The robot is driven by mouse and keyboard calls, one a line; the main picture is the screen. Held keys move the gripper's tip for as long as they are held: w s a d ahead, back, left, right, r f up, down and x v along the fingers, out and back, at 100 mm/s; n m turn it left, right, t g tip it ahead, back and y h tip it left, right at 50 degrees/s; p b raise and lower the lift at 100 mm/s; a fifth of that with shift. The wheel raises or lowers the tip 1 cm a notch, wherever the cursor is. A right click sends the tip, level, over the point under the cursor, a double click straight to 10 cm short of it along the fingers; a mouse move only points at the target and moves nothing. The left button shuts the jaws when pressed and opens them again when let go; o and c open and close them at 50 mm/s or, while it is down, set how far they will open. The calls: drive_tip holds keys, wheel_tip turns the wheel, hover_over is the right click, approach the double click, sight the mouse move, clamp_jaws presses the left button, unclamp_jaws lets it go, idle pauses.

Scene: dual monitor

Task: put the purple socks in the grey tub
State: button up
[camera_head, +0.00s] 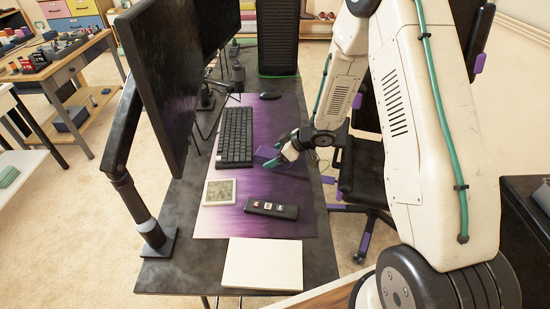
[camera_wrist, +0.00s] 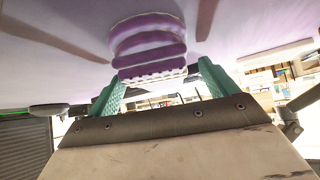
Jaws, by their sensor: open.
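The purple socks (camera_wrist: 150,45), a folded bundle with a white ribbed edge, show in the wrist view on the purple desk mat. In the head view they are a small purple shape (camera_head: 267,152) right of the keyboard, partly hidden by my gripper (camera_head: 278,158). In the wrist view my gripper (camera_wrist: 160,82) is open, with its teal fingers to either side of the bundle's near edge. I cannot tell whether the fingers touch it. I cannot make out a grey tub in either view.
The mat (camera_head: 223,222) also holds a black keyboard (camera_head: 235,137), mouse (camera_head: 270,96), pale square device (camera_head: 220,192) and dark remote-like object (camera_head: 271,210). A white pad (camera_head: 262,264) lies at the front. The monitor (camera_head: 160,75) stands left; a black chair (camera_head: 362,170) is right.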

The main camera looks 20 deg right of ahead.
drive_tip(key=shift+w+a+f, duration=0.15)
drive_tip(key=c, duration=1.1)
drive_tip(key=shift+c, duration=0.3)
